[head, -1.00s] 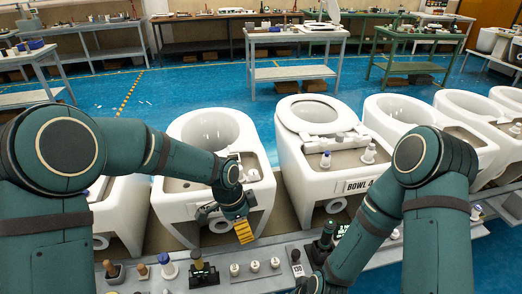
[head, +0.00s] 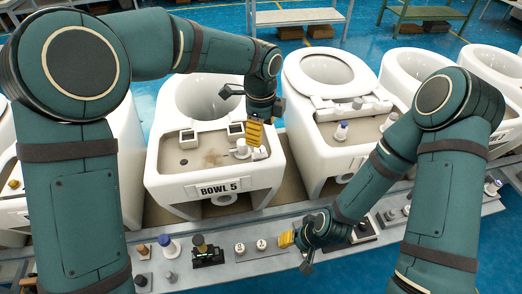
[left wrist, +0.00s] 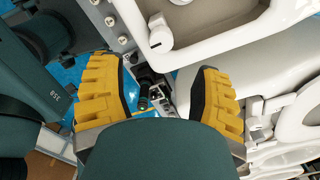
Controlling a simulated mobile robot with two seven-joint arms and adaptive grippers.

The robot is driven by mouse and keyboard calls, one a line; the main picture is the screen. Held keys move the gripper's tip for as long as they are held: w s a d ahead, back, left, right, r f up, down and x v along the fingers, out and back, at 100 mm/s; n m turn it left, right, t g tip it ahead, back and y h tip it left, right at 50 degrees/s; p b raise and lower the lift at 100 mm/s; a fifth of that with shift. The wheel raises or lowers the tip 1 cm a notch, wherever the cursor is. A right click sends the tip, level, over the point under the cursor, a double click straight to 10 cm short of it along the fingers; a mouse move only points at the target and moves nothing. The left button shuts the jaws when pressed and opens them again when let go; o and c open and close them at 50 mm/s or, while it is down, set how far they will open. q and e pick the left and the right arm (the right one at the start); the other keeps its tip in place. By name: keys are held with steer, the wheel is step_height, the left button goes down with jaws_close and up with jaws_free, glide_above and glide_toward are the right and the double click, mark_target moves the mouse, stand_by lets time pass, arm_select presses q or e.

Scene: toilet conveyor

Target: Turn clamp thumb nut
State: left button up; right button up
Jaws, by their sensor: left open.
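I cannot pick out the clamp thumb nut for certain. A small white fitting (head: 242,151) stands on the rear deck of the white toilet bowl marked BOWL 5 (head: 168,183). My left gripper (head: 255,136), with yellow pads, hangs over the right side of that deck, close to the fitting and partly in front of it. In the left wrist view the yellow fingers are wide apart with nothing held, and a white knob (left wrist: 159,37) shows beyond them. My right gripper (head: 292,240) is low over the conveyor ledge; its opening is not clear.
Two small square fixtures, one a white-rimmed block (head: 188,138), sit on the same deck. The grey ledge (head: 215,276) in front carries several knobs and bottles, including a blue-capped one (head: 169,247). A neighbouring bowl (head: 325,78) stands close on the right.

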mark_target(261, 149)
arm_select(q)
step_height(261, 149, down, 8)
steer(key=shift+f+b, duration=0.1)
steer(key=shift+b, duration=0.7)
jaws_close()
